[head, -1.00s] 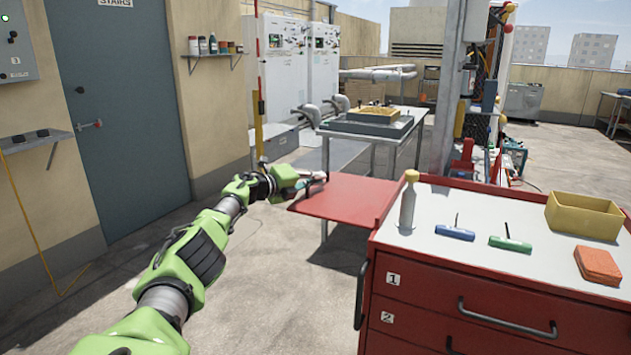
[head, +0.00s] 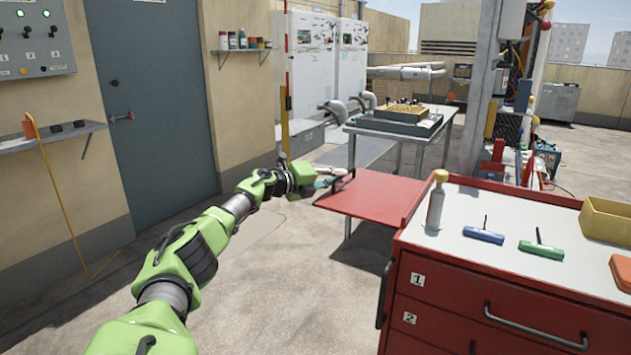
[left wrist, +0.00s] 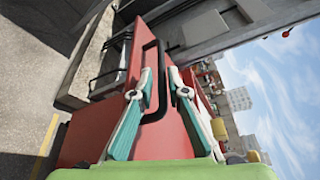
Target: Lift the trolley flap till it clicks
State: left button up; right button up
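The red trolley flap (head: 375,194) sticks out from the left side of the red trolley (head: 480,292). It looks close to level, a little below the trolley top. A black bar handle (left wrist: 162,85) sits on the flap's outer edge. The flap's underside and any catch are hidden. My right gripper is not in view.
The trolley top holds a bottle (head: 435,202), a blue-handled tool (head: 483,236), a green-handled tool (head: 541,249) and a yellow bin (head: 606,221). A metal table (head: 402,128) stands behind the flap. The floor left of the trolley is clear up to the grey door (head: 150,110).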

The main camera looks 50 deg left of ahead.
pick_arm(q)
jog(key=s+r, duration=0.1)
jog(key=s, duration=0.7)
jog(key=shift+s+a+r, duration=0.2)
jog(key=shift+s, duration=0.1)
dwell(0.4)
